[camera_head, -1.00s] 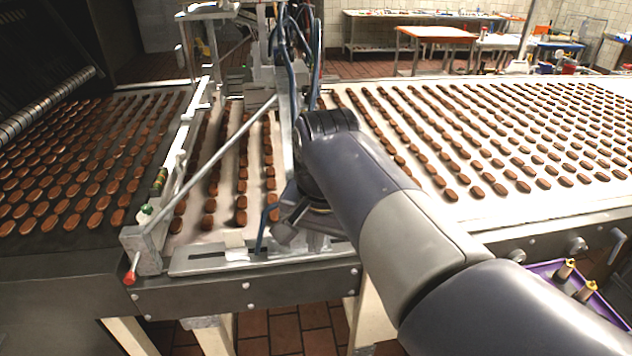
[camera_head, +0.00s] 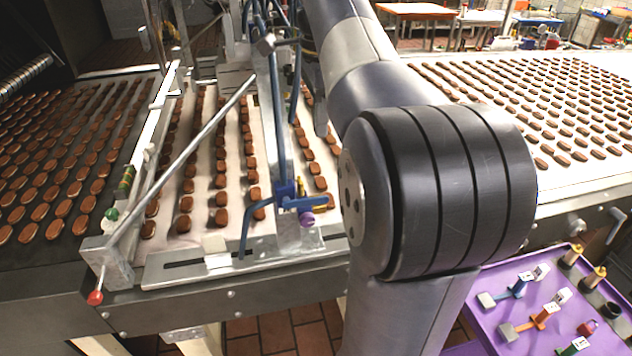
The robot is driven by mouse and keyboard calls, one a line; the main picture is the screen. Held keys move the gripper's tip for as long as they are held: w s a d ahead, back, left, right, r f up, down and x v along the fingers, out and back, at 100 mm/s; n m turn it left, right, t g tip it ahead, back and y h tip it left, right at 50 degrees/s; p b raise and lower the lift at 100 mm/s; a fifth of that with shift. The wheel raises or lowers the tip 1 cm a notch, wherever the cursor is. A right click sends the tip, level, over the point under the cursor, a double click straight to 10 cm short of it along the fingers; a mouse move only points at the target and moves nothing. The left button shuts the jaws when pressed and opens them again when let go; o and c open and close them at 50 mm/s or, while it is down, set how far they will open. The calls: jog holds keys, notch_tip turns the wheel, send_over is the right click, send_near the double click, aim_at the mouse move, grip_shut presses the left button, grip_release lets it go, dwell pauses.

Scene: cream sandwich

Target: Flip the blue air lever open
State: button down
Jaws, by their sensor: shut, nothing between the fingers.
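The blue air lever (camera_head: 305,203) is a small blue handle on a blue valve fitting (camera_head: 287,188), low on the depositing machine's front post. It points sideways to the right. A purple knob (camera_head: 307,218) sits just below it, and blue hoses run down to the fitting. My arm rises from the bottom, bends at a large dark joint right of the lever and leaves through the top edge. My gripper does not show, so its distance from the lever cannot be seen.
Rows of brown biscuits lie on the white conveyor (camera_head: 597,186) and on the dark belt at left. A slanted metal bar with a red knob (camera_head: 95,298) crosses in front. A purple tray (camera_head: 480,292) with small tools is at lower right. My arm hides part of the conveyor.

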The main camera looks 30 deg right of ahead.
aim_at(319, 198)
jog(key=f, duration=1.4)
jog(key=shift+a, duration=0.2)
jog(key=shift+s+d+f, duration=0.1)
jog(key=shift+s, duration=0.05)
